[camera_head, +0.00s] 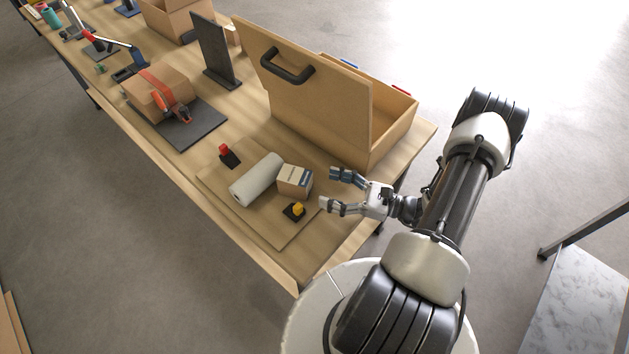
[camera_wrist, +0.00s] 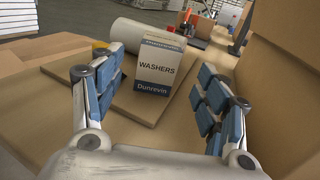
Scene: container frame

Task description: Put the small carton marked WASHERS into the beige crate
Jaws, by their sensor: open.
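The small carton marked WASHERS (camera_head: 294,181) stands upright on a thin board on the table, touching or close to a white roll. In the wrist view the carton (camera_wrist: 160,68) shows its printed face between the fingers and a little beyond them. My gripper (camera_head: 335,190) is open and empty, just right of the carton, with its fingers pointing at it. It also shows in the wrist view (camera_wrist: 157,95). The beige crate (camera_head: 318,95) stands behind, with a tall front panel carrying a black handle. Its inside is mostly hidden by that panel.
A white roll (camera_head: 256,180) lies left of the carton on the board (camera_head: 222,190). A yellow-topped black piece (camera_head: 294,211) and a red-topped one (camera_head: 228,156) stand near. A dark upright plate (camera_head: 214,50) and a strapped box (camera_head: 156,92) are further left.

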